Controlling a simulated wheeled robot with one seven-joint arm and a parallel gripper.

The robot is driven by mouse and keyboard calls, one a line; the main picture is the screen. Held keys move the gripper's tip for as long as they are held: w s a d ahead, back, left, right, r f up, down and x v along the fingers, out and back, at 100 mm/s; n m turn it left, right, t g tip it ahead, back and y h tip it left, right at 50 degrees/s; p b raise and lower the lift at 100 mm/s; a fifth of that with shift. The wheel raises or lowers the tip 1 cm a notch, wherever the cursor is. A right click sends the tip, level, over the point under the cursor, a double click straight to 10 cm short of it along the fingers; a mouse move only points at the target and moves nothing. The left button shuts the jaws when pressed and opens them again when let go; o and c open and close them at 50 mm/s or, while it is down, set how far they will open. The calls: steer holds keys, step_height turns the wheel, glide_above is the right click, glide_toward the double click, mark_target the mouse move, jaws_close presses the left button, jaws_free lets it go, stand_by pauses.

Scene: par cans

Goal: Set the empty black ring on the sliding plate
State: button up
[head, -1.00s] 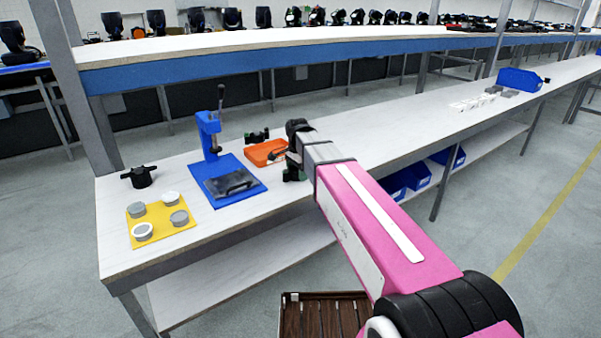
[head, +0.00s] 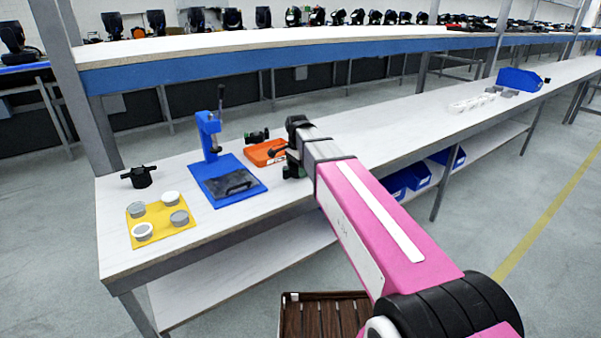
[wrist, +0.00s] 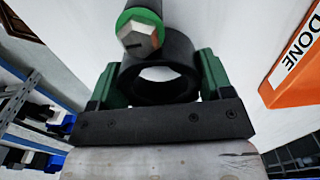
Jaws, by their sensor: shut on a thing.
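My gripper (wrist: 158,88) is shut on a black ring (wrist: 181,50), with a green finger on each side of it. The ring's opening faces the wrist camera and pale surface shows through it. A green-rimmed part with a grey faceted end overlaps the ring's top edge in the wrist view; I cannot tell if they touch. In the head view my gripper (head: 293,165) is at the front of the bench, right of the blue press, and the ring cannot be made out. A dark plate (head: 233,183), apparently the sliding plate, lies on the press's blue base (head: 205,172).
The blue press (head: 208,130) has an upright lever. An orange DONE tray (head: 262,153) sits beside my gripper, with a black part (head: 257,136) behind it. Left are a yellow board (head: 160,222) with several round pieces and a black handled part (head: 139,177).

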steer(key=shift+r, duration=2.3)
